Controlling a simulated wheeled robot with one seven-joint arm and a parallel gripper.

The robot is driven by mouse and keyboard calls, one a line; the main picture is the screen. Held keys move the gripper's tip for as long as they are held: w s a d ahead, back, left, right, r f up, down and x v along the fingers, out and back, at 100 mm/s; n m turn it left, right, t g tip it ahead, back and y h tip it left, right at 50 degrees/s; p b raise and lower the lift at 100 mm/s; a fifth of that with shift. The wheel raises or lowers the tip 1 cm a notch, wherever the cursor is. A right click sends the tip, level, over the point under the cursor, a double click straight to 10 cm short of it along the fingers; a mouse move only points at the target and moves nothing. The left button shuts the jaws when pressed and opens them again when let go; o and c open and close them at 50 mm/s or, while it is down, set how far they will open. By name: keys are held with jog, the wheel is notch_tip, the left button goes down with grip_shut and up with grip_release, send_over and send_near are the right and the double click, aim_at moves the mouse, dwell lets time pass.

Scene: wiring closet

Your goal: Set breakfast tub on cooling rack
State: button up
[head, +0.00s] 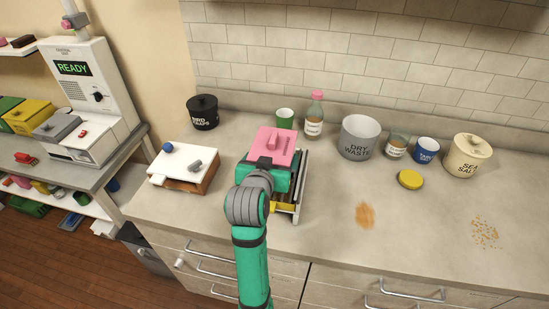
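My arm reaches over the counter, and my gripper (279,178) is a teal part at its end; its fingertips are hidden from this camera. A pink boxy piece (270,146) with a raised block on top shows right beyond the gripper; I cannot tell whether it is the breakfast tub or whether the gripper holds it. A slatted metal frame (301,178), which looks like the cooling rack, lies beneath and to the right of the gripper, mostly covered. A bit of yellow (281,207) shows at its near end. No label reading breakfast is visible.
A white-topped box (184,164) and black bird scraps pot (205,112) stand left. Behind are a green cup (285,118) and bottle (314,115). Right are the dry waste pot (359,138), a jar, blue cup, sea salt pot (467,156) and yellow lid (410,179). The front right counter has stains only.

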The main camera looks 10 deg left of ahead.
jog(key=shift+s+d+f, duration=0.1)
jog(key=shift+d+f, duration=0.15)
jog(key=shift+f, duration=0.05)
jog(key=shift+s+a, duration=0.1)
jog(key=shift+a, duration=0.15)
jog(key=o, duration=1)
jog(key=shift+d+f, duration=0.1)
jog(key=shift+f, duration=0.05)
jog(key=shift+o, duration=0.2)
